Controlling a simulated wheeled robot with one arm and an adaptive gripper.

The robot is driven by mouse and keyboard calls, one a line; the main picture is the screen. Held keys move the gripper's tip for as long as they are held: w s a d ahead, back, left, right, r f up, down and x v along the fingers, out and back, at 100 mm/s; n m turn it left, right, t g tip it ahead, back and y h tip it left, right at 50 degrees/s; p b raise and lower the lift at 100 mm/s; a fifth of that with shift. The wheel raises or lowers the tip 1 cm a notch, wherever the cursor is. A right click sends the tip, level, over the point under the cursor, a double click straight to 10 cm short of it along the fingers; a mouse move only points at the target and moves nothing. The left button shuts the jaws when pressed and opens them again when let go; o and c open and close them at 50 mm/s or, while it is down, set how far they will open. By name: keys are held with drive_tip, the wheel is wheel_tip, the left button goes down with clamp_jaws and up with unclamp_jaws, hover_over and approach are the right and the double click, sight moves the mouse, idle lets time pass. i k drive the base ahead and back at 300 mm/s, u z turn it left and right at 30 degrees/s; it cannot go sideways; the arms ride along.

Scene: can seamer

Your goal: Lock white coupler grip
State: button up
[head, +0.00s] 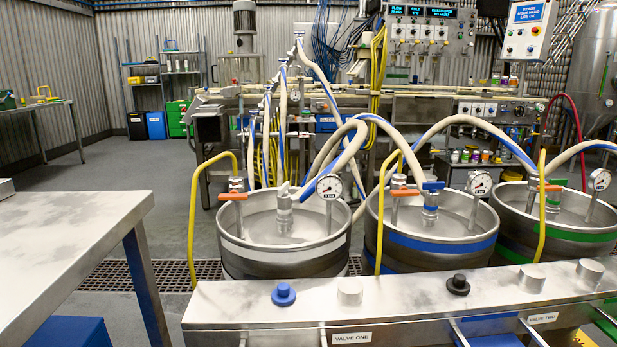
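The white-banded keg (285,262) stands left of centre, with a hose and a gauge (329,186) at its top. In the middle of its top is a metal coupler (284,215). A small pale grip (283,190) sits on the coupler and looks raised, pointing up; its exact angle is too small to tell. On the blue-banded keg (430,245), the blue grip (433,186) lies roughly level on its coupler. My gripper is not in view.
A metal bench with valve labels (350,338) and knobs crosses the front, before the kegs. A grey table (70,235) stands at left. A green-banded keg (570,237) is at right. Yellow pipes (193,220) rise beside the kegs. Open floor lies at back left.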

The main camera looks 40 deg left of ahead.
sight(283, 190)
drive_tip(key=u, duration=0.3)
drive_tip(key=i, duration=0.7)
drive_tip(key=u, duration=0.55)
